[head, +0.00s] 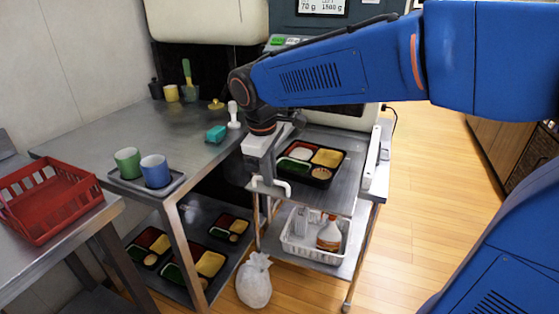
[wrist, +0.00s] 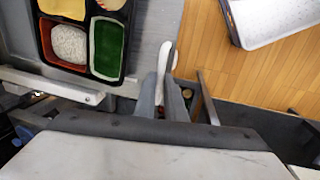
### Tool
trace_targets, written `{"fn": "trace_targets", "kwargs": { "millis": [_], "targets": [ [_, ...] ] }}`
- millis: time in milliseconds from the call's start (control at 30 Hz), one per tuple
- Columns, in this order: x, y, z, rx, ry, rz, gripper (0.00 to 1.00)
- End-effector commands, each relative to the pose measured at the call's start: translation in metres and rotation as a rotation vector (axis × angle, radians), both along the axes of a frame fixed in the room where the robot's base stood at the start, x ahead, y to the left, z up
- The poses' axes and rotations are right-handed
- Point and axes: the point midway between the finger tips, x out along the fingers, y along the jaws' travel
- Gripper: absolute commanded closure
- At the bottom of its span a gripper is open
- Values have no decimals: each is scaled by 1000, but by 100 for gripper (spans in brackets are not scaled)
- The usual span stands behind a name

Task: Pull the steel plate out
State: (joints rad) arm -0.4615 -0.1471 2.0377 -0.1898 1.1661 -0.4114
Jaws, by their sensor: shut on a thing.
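The steel plate (head: 336,200) lies flat on top of the small cart at the right, in front of a machine. It carries a black bento tray (head: 321,185) with several coloured compartments. A white bent handle (head: 282,189) shows at the plate's near left corner. My gripper (head: 266,180) is at that corner, shut on the handle. In the wrist view my gripper's fingers (wrist: 163,94) close around the handle, whose white part (wrist: 170,57) shows beyond them. The plate (wrist: 152,25) and the tray (wrist: 87,48) also show there. The exact grip is partly hidden.
A white basket (head: 289,245) with bottles stands on the shelf below the plate. A tied white bag (head: 254,283) sits on the floor nearby. The steel table (head: 100,143) at left holds a tray with two cups. The wooden floor (head: 420,215) at right is clear.

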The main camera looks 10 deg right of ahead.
Motion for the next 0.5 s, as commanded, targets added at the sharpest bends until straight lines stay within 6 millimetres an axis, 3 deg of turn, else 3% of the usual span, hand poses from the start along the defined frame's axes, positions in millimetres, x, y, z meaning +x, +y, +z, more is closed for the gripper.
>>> {"fn": "trace_targets", "kwargs": {
  "millis": [200,500],
  "targets": [
    [-38,28,0,1,-1,5,100],
    [-69,50,0,0,0,3,100]
  ]
}}
